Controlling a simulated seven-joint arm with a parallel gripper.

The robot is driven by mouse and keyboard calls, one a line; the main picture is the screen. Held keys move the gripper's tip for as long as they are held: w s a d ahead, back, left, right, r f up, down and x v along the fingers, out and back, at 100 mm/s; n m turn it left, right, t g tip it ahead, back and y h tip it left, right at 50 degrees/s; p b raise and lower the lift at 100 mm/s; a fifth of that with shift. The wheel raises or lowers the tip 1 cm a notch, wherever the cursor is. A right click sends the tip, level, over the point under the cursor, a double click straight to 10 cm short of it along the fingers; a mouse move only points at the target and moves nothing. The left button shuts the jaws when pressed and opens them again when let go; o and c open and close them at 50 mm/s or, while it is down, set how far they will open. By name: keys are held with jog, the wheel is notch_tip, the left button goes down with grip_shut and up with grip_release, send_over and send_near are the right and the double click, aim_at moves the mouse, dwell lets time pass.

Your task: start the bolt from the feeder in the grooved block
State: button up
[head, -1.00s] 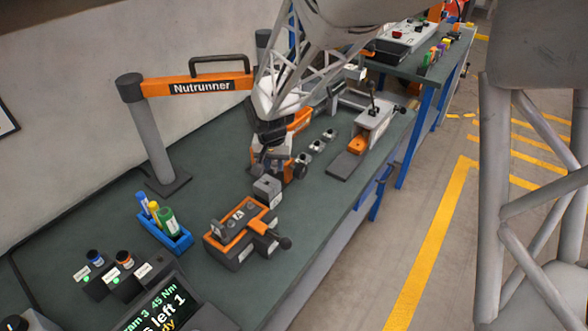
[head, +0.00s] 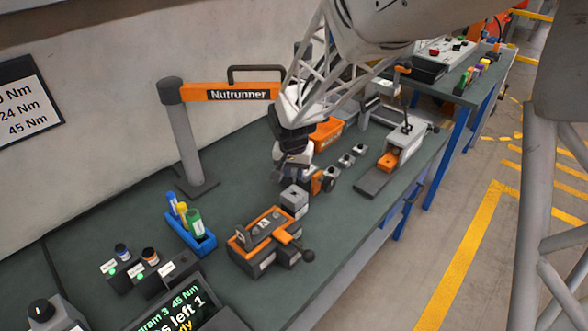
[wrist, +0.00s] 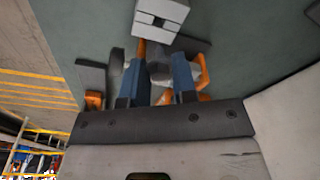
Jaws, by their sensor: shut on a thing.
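My gripper (head: 289,166) is low over the bench, just behind a small grey block (head: 294,198). In the wrist view its two blue fingers (wrist: 158,82) are closed on a grey piece (wrist: 159,66), which seems to be the bolt; its tip is hard to make out. A light grey block with dark slots (wrist: 160,18) lies just ahead of the fingers and looks like the grooved block. I cannot tell whether the held piece touches it. An orange and black unit with a round knob (head: 317,182) stands right behind the gripper; the feeder is not clear to me.
An orange and black fixture (head: 262,241) with a knobbed lever stands in front. A blue marker tray (head: 190,235) is left of it. The nutrunner arm (head: 230,92) spans behind. Small grey pieces (head: 345,160) and another orange-grey station (head: 400,150) are to the right.

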aim_at(294, 187)
jog(key=shift+f, duration=1.75)
jog(key=shift+f, duration=1.4)
dwell(4.2)
jog(key=o, duration=1.4)
